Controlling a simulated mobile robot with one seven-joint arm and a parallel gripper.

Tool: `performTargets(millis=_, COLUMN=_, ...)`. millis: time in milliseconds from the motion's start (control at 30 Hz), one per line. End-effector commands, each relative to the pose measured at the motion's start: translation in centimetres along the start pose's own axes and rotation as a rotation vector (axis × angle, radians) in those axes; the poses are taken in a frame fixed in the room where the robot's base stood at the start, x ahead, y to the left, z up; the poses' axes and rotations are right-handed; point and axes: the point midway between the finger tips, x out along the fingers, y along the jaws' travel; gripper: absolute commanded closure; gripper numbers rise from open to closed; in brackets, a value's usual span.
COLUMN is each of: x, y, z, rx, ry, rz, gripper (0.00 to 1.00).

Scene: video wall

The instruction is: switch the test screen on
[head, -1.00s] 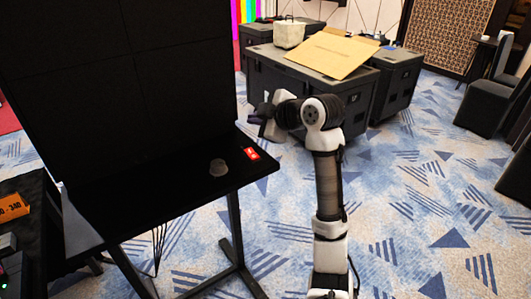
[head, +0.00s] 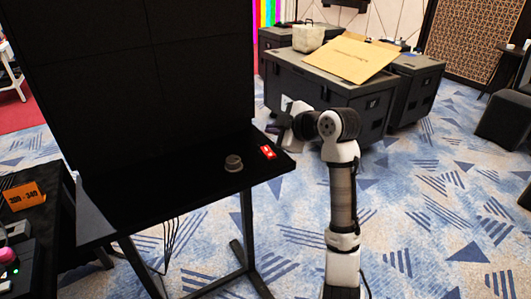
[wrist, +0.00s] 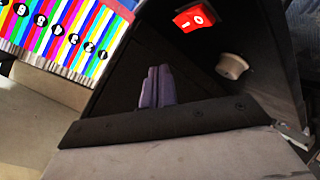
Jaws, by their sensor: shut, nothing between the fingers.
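The test screen (head: 110,85) is a large dark panel of tiles at the left of the head view, showing no picture. A black shelf (head: 150,195) stands in front of it. A red rocker switch (head: 267,152) with white marks is at the shelf's right end; it also shows at the top of the wrist view (wrist: 194,17). A grey round knob (head: 233,163) is beside it, also in the wrist view (wrist: 231,66). My gripper (head: 272,130) is shut and empty near the switch, seemingly apart from it. Its purple fingers (wrist: 157,87) are together in the wrist view.
Black flight cases (head: 325,90) stand behind my arm with a cardboard sheet (head: 345,58) and a pale box (head: 308,37) on top. An orange sign (head: 22,197) is on a table at left. Colour bars (wrist: 65,30) show in the wrist view.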

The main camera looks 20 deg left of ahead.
Motion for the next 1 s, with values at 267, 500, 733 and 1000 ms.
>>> performTargets(millis=267, x=2.7, y=-2.1, z=2.1, rx=0.001, ry=-0.001, rz=0.000, gripper=1.00)
performTargets(millis=500, x=3.1, y=-2.3, z=2.3, rx=0.000, ry=-0.001, rz=0.000, gripper=1.00)
performTargets(millis=733, x=3.1, y=-2.2, z=2.3, rx=0.001, ry=-0.001, rz=0.000, gripper=1.00)
performTargets(millis=1000, x=3.1, y=-2.2, z=2.3, rx=0.000, ry=-0.001, rz=0.000, gripper=1.00)
